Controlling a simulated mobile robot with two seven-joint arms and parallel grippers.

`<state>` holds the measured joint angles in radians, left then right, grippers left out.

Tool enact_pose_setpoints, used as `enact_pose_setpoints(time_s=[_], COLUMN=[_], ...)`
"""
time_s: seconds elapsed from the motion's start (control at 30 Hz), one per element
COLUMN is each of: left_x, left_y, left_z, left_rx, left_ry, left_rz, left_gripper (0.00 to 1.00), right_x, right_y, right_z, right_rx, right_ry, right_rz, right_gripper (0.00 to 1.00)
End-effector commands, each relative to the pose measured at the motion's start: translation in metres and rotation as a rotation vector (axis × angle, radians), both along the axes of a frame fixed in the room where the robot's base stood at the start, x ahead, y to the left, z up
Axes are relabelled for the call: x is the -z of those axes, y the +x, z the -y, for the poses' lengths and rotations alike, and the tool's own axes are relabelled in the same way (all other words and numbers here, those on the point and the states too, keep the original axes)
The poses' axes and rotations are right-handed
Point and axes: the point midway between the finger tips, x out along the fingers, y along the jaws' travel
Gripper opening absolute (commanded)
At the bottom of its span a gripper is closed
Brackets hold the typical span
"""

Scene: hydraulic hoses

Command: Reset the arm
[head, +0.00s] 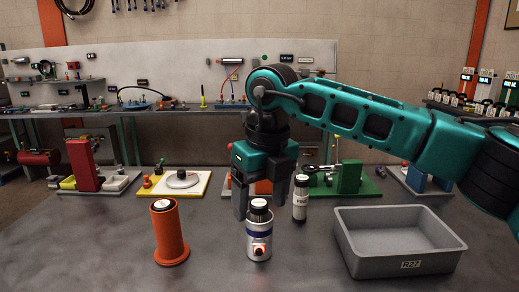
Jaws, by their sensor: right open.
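My right arm (370,115) is teal and black and reaches in from the right over the grey table (90,245). My right gripper (261,198) points down with its jaws open. It hangs at the top of a white and blue bottle (259,240) with a dark cap. The fingers appear on either side of the cap, but I cannot tell whether they touch it. The bottle stands upright on the table. My left gripper is not in view.
An orange cylinder (170,235) stands left of the bottle, and a smaller white bottle with a dark top (300,200) stands behind it. A grey bin (400,265) marked R27 is at the right. Several coloured fixtures line the table's back. The front left is clear.

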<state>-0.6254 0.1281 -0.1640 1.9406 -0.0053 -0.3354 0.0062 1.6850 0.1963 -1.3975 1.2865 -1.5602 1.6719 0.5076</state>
Motion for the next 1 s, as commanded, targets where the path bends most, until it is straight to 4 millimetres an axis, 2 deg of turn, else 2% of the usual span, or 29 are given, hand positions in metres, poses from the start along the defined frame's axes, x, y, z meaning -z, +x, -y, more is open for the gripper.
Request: enact_pose_setpoints(time_s=[0.03,0.1,0.3,0.43,0.57,0.67,0.8,0.9,1.0], left_x=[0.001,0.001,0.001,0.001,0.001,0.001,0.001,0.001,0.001], left_y=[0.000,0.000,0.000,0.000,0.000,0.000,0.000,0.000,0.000], left_z=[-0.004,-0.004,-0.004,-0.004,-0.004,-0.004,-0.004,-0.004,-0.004], left_rx=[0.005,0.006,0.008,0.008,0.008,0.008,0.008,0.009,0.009], left_ry=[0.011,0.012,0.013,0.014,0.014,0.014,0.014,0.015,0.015], left_rz=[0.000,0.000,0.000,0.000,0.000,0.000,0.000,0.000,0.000], left_gripper=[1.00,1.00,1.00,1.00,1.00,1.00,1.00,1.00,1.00], right_x=[0.020,0.033,0.057,0.056,0.040,0.028,0.021,0.030,0.053], right_y=[-0.013,-0.027,-0.075,-0.107,-0.124,-0.123,-0.104,-0.084,-0.063], right_z=[-0.016,-0.036,-0.092,-0.126,-0.145,-0.147,-0.131,-0.107,-0.076], right_rx=[-0.037,-0.076,-0.143,-0.131,-0.044,0.078,0.325,0.553,0.821], right_ry=[0.073,0.176,0.518,0.816,1.144,1.384,1.687,1.870,2.017], right_rz=[-0.063,-0.128,-0.331,-0.492,-0.649,-0.750,-0.864,-0.922,-0.957], right_gripper=[0.75,0.75,0.75,0.75,0.75,0.75,0.75,0.75,0.75])
